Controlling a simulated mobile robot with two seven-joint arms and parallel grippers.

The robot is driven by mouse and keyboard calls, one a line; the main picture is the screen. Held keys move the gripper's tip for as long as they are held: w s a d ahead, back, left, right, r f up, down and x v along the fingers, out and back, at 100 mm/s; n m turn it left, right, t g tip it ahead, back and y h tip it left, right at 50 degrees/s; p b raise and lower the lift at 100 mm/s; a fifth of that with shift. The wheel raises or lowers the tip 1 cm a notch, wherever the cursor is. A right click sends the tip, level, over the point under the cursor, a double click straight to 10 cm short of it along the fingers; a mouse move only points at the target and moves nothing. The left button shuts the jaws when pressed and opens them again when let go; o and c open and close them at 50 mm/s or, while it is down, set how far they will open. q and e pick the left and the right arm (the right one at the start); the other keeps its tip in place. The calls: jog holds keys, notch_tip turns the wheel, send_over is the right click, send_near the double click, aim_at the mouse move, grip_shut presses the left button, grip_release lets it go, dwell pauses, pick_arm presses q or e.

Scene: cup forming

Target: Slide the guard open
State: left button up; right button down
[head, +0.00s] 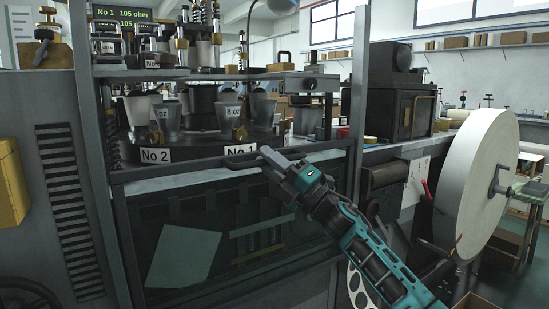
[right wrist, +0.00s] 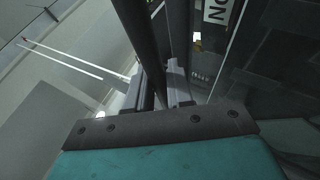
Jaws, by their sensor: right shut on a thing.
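The guard (head: 215,215) is a dark see-through panel in a grey frame on the front of the cup machine. Its top rail (head: 180,183) lies just below the turntable with the No 1 and No 2 labels, and the space above the rail is uncovered. A dark bar handle (head: 236,160) is at the rail. My right gripper (head: 268,155) is shut on this handle; its fingers hide part of it. In the right wrist view, the dark handle bar (right wrist: 142,40) runs between the two fingers (right wrist: 160,90). My left gripper is not in view.
Paper cups (head: 168,115) stand on the dark turntable (head: 200,142) behind the guard's frame. Grey uprights (head: 90,110) border the opening.

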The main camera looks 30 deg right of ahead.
jog(key=shift+f, duration=0.1)
jog(key=c, duration=1.4)
grip_release()
jog(key=v, duration=1.2)
jog(key=shift+s+d+f, duration=0.15)
jog(key=shift+s+d, duration=0.05)
jog(key=shift+s, duration=0.15)
